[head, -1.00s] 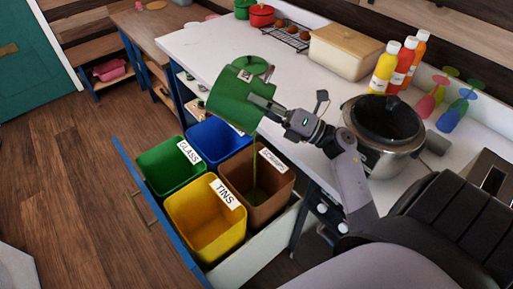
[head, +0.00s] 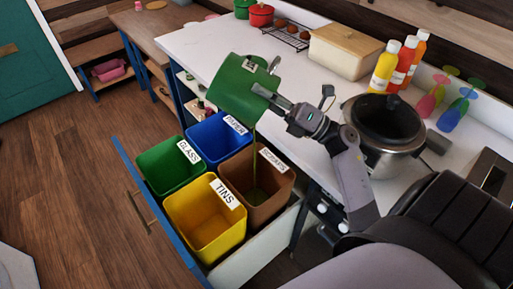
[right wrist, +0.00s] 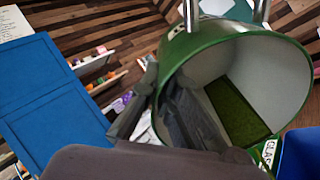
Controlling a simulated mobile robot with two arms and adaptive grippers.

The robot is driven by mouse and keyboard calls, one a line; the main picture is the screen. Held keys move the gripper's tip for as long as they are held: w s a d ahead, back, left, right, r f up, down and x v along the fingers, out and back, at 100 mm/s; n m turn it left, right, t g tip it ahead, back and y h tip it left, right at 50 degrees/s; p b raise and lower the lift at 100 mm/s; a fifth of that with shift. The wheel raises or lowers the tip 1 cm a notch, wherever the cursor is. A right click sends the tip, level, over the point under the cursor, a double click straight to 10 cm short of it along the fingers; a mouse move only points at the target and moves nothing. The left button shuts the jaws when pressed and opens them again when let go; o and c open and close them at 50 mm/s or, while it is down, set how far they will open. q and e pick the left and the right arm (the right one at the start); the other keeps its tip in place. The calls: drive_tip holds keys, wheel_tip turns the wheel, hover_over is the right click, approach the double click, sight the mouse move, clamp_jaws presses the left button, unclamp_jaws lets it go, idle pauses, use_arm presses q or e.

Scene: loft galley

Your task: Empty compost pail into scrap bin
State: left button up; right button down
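The green pail (head: 236,90) is in the air above the sorting bins, tipped with its mouth downward. My right gripper (head: 268,96) is shut on its side. A thin green stream runs from below the pail into the brown scraps bin (head: 236,170), where some green matter shows. In the right wrist view the pail (right wrist: 218,58) shows its pale inside with a green patch in it, and my right gripper's dark fingers (right wrist: 180,110) are at its wall. My left gripper is not in view.
A blue-fronted drawer (head: 160,213) stands open with green glass (head: 160,160), blue paper (head: 205,135) and yellow tins (head: 190,205) bins beside the scraps bin. On the white counter (head: 205,45) stand a steel pot (head: 385,160), a bread box (head: 340,58) and sauce bottles (head: 385,68).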

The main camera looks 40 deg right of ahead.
sight(269, 83)
drive_tip(key=shift+s+d+r, duration=0.15)
drive_tip(key=shift+s+r, duration=0.05)
drive_tip(key=shift+r, duration=0.35)
drive_tip(key=shift+s+d+r+t+y+b, duration=0.15)
drive_tip(key=shift+s+r+t+y+b, duration=0.1)
drive_tip(key=shift+r, duration=0.25)
drive_tip(key=shift+s+d+r+t+y+b, duration=0.15)
drive_tip(key=shift+r+t+b, duration=0.1)
drive_tip(key=shift+r, duration=0.2)
drive_tip(key=shift+s+d+r+t+y+b, duration=0.15)
drive_tip(key=shift+s+d+r+t+b, duration=0.1)
drive_tip(key=shift+s+r+t+b, duration=0.25)
drive_tip(key=shift+s+d+r+t+y+b, duration=0.15)
drive_tip(key=shift+d+r+t+b, duration=0.15)
drive_tip(key=shift+r+b, duration=0.3)
idle(1.2)
